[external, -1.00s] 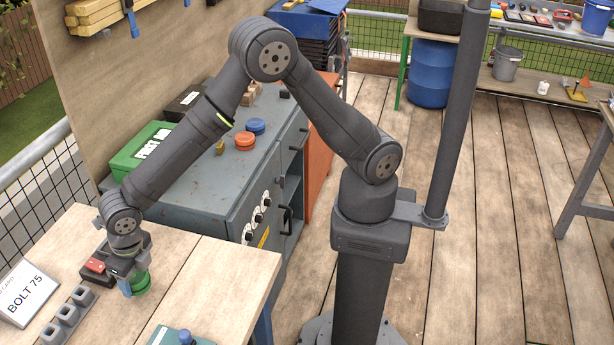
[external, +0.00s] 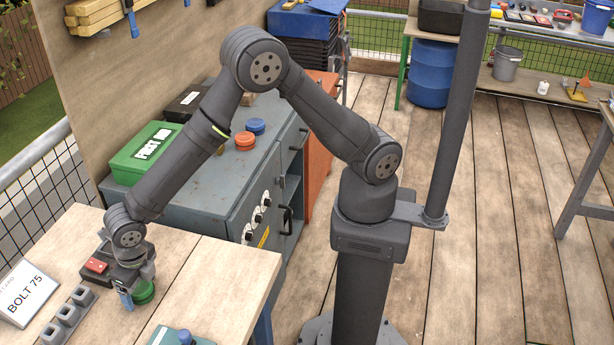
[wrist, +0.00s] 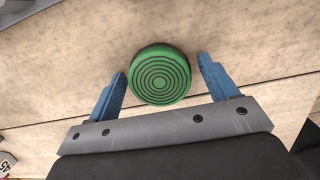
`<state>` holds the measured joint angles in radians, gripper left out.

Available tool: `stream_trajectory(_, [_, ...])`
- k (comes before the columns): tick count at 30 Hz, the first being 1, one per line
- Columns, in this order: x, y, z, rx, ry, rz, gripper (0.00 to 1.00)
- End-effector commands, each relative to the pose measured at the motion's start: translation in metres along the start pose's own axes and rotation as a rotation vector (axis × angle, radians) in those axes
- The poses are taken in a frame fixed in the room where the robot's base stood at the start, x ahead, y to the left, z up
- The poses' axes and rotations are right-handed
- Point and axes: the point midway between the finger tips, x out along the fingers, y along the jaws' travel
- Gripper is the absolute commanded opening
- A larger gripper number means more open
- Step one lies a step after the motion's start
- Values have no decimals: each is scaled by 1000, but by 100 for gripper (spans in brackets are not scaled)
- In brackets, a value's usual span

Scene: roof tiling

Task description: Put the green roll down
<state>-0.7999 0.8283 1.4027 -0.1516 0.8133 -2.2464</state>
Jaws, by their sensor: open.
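The green roll (wrist: 159,75) sits on the wooden tabletop, its ringed top facing my wrist camera. In the external view the green roll (external: 144,292) shows near the front of the bench, partly behind my fingers. My gripper (wrist: 162,75) is open, with one blue finger on each side of the roll. A gap shows between the roll and the right finger; the left finger is close to the roll's edge. In the external view my gripper (external: 133,290) is low over the table beside the roll.
A grey holder with several square sockets (external: 68,318) and a card reading BOLT 75 (external: 27,292) lie to the left. A dark box with a red item (external: 97,265) is just behind my gripper. A teal item with a blue knob (external: 178,337) is at the front. Bare tabletop (external: 205,275) lies right.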

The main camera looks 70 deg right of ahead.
Motion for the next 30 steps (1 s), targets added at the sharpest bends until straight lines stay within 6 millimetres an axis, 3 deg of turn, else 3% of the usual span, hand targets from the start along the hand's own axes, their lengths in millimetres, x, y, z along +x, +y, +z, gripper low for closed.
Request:
stream_trajectory(5, [-16, 1, 1, 0, -2, 2, 79])
stream_trajectory(18, [-105, 1, 1, 0, -2, 3, 79])
stream_trajectory(24, [-121, 0, 0, 0, -1, 1, 79])
stream_trajectory(30, [-123, 0, 0, 0, 0, 0, 79])
